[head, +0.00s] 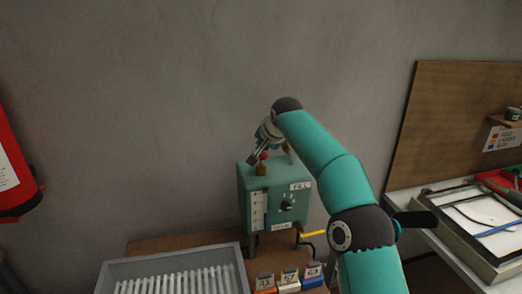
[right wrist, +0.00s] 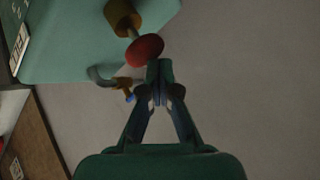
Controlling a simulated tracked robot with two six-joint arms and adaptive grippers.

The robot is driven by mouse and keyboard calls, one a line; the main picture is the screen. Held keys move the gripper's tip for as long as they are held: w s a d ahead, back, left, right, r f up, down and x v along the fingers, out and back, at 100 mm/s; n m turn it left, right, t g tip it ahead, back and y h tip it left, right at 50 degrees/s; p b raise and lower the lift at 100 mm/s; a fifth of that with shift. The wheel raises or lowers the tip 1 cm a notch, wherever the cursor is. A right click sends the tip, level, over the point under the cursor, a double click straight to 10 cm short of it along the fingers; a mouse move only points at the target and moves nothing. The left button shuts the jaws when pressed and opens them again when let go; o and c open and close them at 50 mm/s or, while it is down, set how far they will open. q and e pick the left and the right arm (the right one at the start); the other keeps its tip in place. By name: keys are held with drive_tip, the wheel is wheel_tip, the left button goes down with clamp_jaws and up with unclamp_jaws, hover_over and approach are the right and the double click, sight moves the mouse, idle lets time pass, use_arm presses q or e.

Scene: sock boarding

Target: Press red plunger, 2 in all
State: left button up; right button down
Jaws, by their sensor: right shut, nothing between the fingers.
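A teal box (head: 268,200) labelled FILL, with a dial on its front, stands on a wooden table. The red plunger (head: 263,155) sticks up from a brass collar (head: 261,169) on its top; in the right wrist view the red knob (right wrist: 145,50) shows up close with its stem and collar (right wrist: 122,17). My right gripper (head: 256,160) is over the box top, beside the plunger. In the right wrist view its fingers (right wrist: 159,68) are shut and empty, with the tips right next to the knob; I cannot tell whether they touch. My left gripper is not in view.
A grey tray (head: 244,268) with rows of white sticks lies in front of the box. Small labelled bins (head: 288,281) stand beside it, below a yellow pipe (head: 313,234). A red extinguisher (head: 14,160) hangs at left; a cluttered bench (head: 440,226) is at right.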

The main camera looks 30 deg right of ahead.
drive_tip(key=shift+f+b, duration=0.5)
drive_tip(key=shift+f, duration=0.2)
idle(0.3)
drive_tip(key=shift+r, duration=0.1)
idle(0.3)
drive_tip(key=shift+r+p, duration=2)
drive_tip(key=shift+p, duration=0.3)
